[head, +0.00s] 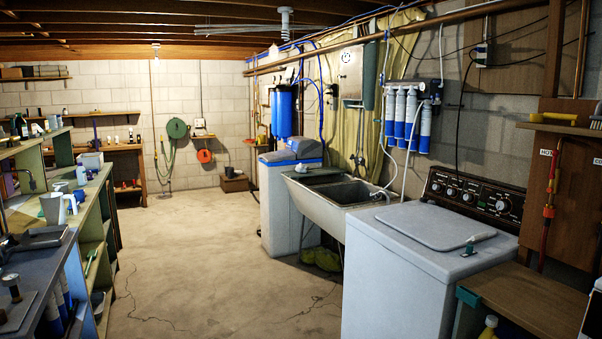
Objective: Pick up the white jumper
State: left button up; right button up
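I cannot pick out a white jumper with certainty. A short pale rod-like piece (483,236) lies on top of the white washing machine (405,275), at its right side; it is too small to identify. A small dark green fitting (468,248) sits just in front of it on the same top. No garment shows on the machine or on the floor. Neither of my grippers is in view.
A wooden side bench (535,298) stands right of the washing machine. A grey utility sink (345,195) and a softener cabinet (287,200) stand behind it. A cluttered workbench (60,265) runs along the left. The concrete floor (200,240) between is clear.

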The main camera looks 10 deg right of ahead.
aim_at(300, 168)
jog(key=i+u, duration=0.1)
jog(key=i, duration=0.6)
jog(key=i+l+u, duration=0.15)
jog(key=i, duration=0.5)
jog(key=i+z, duration=0.1)
jog(key=i, duration=1.1)
jog(key=i+z, duration=0.1)
jog(key=i, duration=1.1)
jog(key=i+j+z, duration=0.2)
jog(key=i, duration=0.35)
jog(key=i+j+z, duration=0.2)
jog(key=i, duration=0.3)
jog(key=i+z, duration=0.6)
jog(key=z, duration=0.2)
jog(key=i+j+z, duration=0.2)
jog(key=z, duration=0.15)
jog(key=i+j+z, duration=0.25)
jog(key=z, duration=0.15)
jog(key=i+u, duration=0.1)
jog(key=u, duration=1.2)
jog(key=z, duration=0.65)
jog(key=j, duration=0.05)
